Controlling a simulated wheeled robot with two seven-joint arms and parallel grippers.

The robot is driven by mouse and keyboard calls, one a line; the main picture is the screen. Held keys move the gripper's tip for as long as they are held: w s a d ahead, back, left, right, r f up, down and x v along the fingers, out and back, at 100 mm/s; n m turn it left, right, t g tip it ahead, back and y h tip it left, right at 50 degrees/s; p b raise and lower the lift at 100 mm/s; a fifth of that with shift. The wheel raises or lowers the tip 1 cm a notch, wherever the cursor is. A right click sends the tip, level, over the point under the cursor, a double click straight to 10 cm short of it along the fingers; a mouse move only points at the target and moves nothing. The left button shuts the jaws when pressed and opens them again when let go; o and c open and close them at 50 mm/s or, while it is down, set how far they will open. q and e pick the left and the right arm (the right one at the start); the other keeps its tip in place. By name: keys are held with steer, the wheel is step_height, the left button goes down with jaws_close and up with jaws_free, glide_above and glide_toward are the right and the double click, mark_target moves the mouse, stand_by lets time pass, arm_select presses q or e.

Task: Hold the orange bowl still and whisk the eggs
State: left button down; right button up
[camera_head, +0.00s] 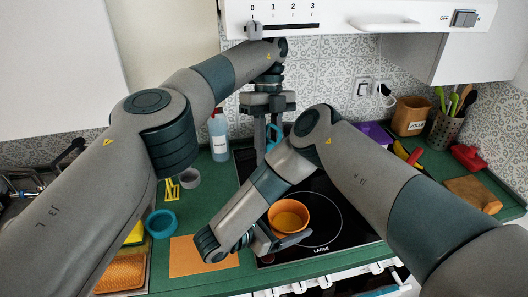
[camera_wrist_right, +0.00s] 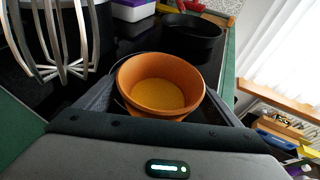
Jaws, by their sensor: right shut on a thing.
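The orange bowl (camera_head: 304,207) stands on the black hob with yellow egg (camera_head: 288,220) in its bottom. It also shows in the right wrist view (camera_wrist_right: 180,75), upright between the two dark fingers. My right gripper (camera_head: 290,240) is shut on the bowl from the near side. My left gripper (camera_head: 267,140) points down over the back of the hob, its fingertips partly hidden by my right arm. The whisk's wire loops (camera_wrist_right: 58,40) hang upright beside the bowl in the right wrist view, apart from it. Its handle is out of that view; it hangs from my left gripper.
A black pan (camera_wrist_right: 188,37) stands beyond the bowl. A blue ring-shaped dish (camera_head: 161,223) and an orange mat (camera_head: 200,257) lie left on the green counter. A bottle (camera_head: 218,137) stands behind. A wooden box (camera_head: 410,116) and utensil holder (camera_head: 444,132) are back right.

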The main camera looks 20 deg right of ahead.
arm_select(q)
steer(key=s+d+r+n+h, duration=0.1)
steer(key=d+n+h, duration=0.2)
steer(key=d+n, duration=0.3)
steer(key=shift+s+d+r+n+h, duration=0.3)
steer(key=shift+s+d+n+h, duration=0.1)
steer(key=shift+n, duration=2)
steer(key=shift+f, duration=0.15)
steer(key=shift+f, duration=5.65)
steer(key=shift+s, duration=0.1)
